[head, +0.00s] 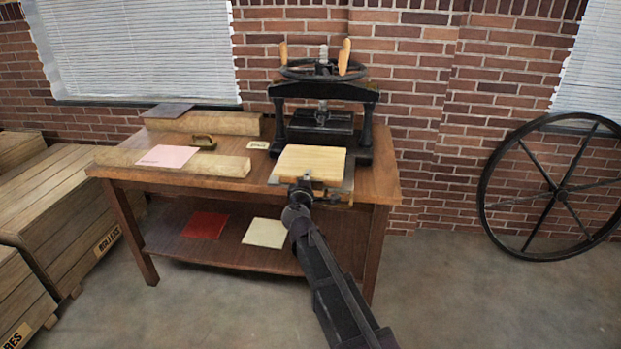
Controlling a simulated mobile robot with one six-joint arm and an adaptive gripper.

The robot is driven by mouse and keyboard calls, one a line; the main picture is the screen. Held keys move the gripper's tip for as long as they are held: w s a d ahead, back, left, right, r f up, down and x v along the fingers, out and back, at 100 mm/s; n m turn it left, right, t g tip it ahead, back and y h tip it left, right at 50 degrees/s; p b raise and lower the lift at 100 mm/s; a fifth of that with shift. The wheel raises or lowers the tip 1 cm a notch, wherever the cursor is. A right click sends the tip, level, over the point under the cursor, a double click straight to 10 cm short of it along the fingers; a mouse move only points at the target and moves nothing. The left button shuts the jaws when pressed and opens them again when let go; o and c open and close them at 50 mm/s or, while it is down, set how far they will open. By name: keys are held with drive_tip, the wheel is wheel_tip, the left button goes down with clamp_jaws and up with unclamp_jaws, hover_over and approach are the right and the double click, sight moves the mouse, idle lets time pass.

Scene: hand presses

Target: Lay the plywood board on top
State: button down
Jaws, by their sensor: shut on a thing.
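The plywood board (310,160) is a pale, flat wooden sheet at the table's front right, in front of the press. My gripper (303,184) is at the board's front edge and shut on it; the fingers are small and partly hidden by my arm. The board looks level over a grey metal plate (346,187) that shows at its right and front edges. I cannot tell whether the board touches the plate. The black hand press (368,118) stands just behind, with a handwheel (323,70) on top and a dark block (320,120) under its screw.
The lower shelf holds red (205,225) and cream (265,233) sheets. Crates (60,200) stand left.

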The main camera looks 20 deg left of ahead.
drive_tip(key=c, duration=0.6)
unclamp_jaws()
drive_tip(key=shift+c, duration=0.2)
drive_tip(key=shift+o, duration=1)
drive_tip(key=shift+s, duration=0.25)
drive_tip(key=v, duration=0.6)
drive_tip(key=shift+s+d, duration=0.1)
idle(0.6)
